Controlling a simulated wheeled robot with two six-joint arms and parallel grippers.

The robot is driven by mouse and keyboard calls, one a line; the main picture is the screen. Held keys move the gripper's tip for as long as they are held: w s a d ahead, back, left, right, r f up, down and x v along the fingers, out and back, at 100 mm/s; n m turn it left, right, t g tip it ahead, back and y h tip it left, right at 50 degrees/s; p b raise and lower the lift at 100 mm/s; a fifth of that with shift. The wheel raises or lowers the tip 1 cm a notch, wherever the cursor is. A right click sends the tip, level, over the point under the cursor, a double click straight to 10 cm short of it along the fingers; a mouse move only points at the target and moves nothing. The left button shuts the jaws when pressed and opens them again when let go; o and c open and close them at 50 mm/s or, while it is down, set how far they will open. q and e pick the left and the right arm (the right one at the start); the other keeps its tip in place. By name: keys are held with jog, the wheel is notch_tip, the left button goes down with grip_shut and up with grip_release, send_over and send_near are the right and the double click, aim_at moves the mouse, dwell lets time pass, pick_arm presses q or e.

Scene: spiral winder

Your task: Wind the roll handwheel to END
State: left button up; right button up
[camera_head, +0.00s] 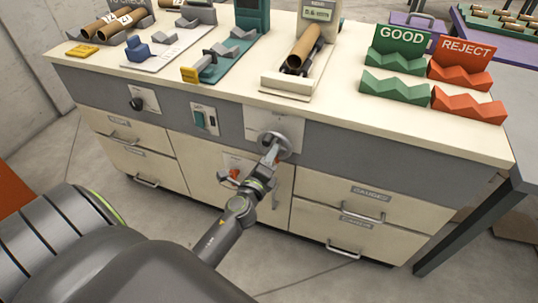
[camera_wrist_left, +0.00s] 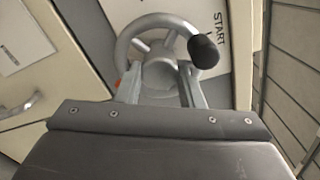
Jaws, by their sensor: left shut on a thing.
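The grey roll handwheel (camera_head: 286,141) is on a pale plate on the cabinet front, below the worktop. Its spoked rim (camera_wrist_left: 128,37) and black knob (camera_wrist_left: 203,51) show in the left wrist view. My left gripper (camera_head: 272,150) reaches the wheel from below. In the wrist view its fingers (camera_wrist_left: 160,72) are on both sides of the wheel's hub and shut on it. The END mark cannot be made out. My right gripper is not in view.
A red knob (camera_head: 234,174) sits low to the left of the wheel. A green switch (camera_head: 204,119) and a black knob (camera_head: 137,104) are further left on the panel. Drawer handles (camera_head: 361,216) stick out at the lower right. Green and red racks (camera_head: 468,104) stand on the worktop.

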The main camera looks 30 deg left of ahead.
pick_arm(q)
jog(key=m+p, duration=0.4)
jog(key=m, duration=1.5)
jog(key=shift+f, duration=0.2)
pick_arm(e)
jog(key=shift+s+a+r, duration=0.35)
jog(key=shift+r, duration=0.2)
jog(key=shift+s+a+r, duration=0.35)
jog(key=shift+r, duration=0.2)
pick_arm(q)
jog(key=shift+m, duration=0.3)
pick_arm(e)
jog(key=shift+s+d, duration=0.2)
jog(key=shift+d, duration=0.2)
pick_arm(q)
jog(key=o, duration=0.7)
jog(key=shift+c, duration=0.2)
jog(key=o, duration=0.3)
jog(key=shift+r, duration=0.1)
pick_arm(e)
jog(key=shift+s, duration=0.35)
